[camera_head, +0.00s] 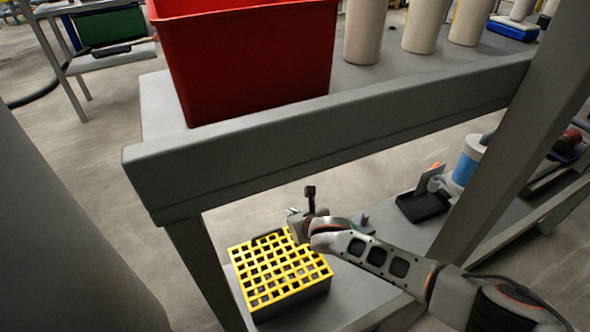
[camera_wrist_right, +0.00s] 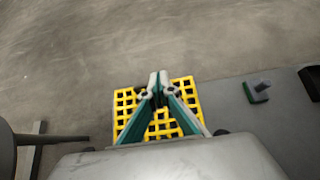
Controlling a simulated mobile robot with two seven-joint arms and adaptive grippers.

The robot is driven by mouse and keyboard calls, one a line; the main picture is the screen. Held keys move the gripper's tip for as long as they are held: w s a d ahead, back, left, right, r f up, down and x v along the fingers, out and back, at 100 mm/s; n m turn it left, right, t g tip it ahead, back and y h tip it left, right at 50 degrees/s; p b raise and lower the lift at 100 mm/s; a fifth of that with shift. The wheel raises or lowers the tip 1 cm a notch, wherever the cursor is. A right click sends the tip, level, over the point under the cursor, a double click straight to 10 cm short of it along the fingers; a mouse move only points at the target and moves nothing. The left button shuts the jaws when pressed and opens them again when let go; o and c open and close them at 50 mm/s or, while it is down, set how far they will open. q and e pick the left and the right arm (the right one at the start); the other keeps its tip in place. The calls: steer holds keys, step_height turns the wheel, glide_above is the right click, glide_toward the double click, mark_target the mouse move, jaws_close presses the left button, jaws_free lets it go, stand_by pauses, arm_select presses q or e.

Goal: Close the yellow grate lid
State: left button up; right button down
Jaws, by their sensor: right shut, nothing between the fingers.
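The yellow grate lid (camera_head: 281,271) lies across the top of a dark box (camera_head: 292,303) on the lower shelf in the head view. It looks about level; I cannot tell whether it sits fully flush at its far edge. In the wrist view the lid (camera_wrist_right: 188,97) shows behind the fingers. My right gripper (camera_head: 292,213) is at the lid's far edge, partly hidden by its own wrist. In the wrist view my right gripper (camera_wrist_right: 158,78) has its fingertips together with nothing between them. I cannot tell whether it touches the lid. My left gripper is not in view.
A grey table (camera_head: 330,130) overhangs the lower shelf and carries a red bin (camera_head: 245,60) and several pale cylinders (camera_head: 365,30). A table leg (camera_head: 515,130) stands at right. A black tray (camera_head: 423,205) and a blue-and-white container (camera_head: 468,160) stand farther right on the shelf.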

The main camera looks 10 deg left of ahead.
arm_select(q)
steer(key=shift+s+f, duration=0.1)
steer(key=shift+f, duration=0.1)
arm_select(e)
steer(key=shift+s+f, duration=0.25)
steer(key=shift+f, duration=0.05)
